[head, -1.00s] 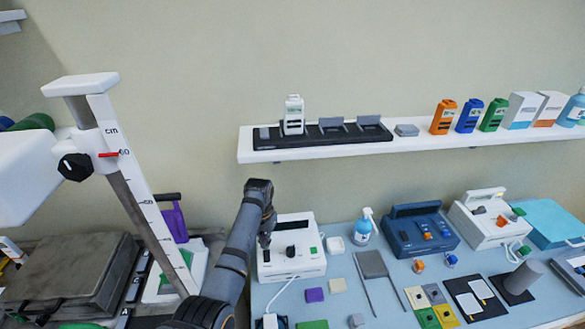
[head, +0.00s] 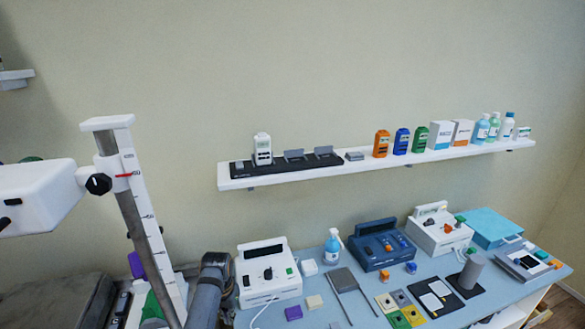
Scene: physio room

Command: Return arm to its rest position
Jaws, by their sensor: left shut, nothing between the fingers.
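My left arm (head: 207,297) rises at the bottom of the head view, between the height gauge and the white device with the black handle. Its bent joint is at the top. My left gripper (head: 229,286) hangs just below that joint, at the left side of the white device (head: 268,275). It is small and partly hidden here; it is shut with nothing in it. My right gripper is out of view.
A white height gauge (head: 148,220) stands close on the left. A wall shelf (head: 300,171) carries a black charging dock (head: 285,165), coloured handsets and bottles. The blue table (head: 350,310) holds a dark blue device (head: 381,244), pads and small blocks.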

